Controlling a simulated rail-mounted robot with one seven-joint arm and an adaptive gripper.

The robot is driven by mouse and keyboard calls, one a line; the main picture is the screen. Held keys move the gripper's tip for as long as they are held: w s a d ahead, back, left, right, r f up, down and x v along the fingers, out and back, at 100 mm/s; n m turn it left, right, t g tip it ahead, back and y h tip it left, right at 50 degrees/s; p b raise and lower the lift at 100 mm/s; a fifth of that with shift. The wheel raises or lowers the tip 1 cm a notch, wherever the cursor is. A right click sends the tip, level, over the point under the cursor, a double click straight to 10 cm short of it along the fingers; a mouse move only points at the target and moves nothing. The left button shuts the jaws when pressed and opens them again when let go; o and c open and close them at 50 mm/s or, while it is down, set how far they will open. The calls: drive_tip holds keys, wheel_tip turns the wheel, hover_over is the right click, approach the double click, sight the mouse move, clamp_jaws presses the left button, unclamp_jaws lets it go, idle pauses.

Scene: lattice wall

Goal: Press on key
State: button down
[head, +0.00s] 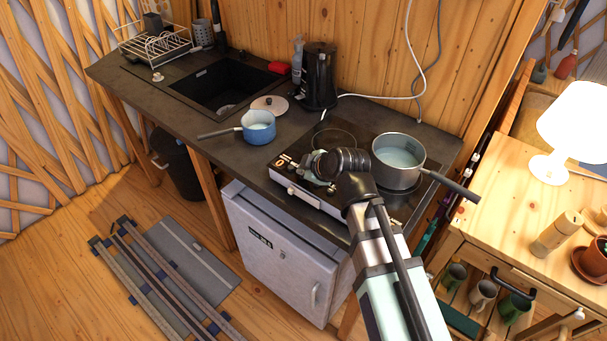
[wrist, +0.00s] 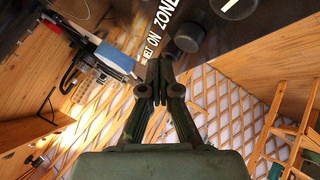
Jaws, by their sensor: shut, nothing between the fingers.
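The hob (head: 333,135) is set in the dark counter, with its control area at the front left, partly hidden by my gripper in the head view. In the wrist view, white lettering including "ON" and "ZONE" runs along the dark panel (wrist: 215,60). I cannot tell which is the on key. My gripper (wrist: 155,82) is shut and empty, its tips close to the panel's lettering. Contact cannot be told. It also shows in the head view (head: 312,168).
A steel pot (head: 398,172) stands on the hob's right, its handle pointing right. A blue saucepan (head: 258,132) is left of the hob, near a lid (head: 270,103). A black kettle (head: 320,80) stands behind. A white fridge (head: 275,250) is below the counter.

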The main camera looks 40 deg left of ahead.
drive_tip(key=shift+r, duration=0.1)
drive_tip(key=shift+r+p, duration=0.35)
drive_tip(key=shift+r, duration=0.4)
drive_tip(key=shift+r+p, duration=1.3)
drive_tip(key=shift+r, duration=1.2)
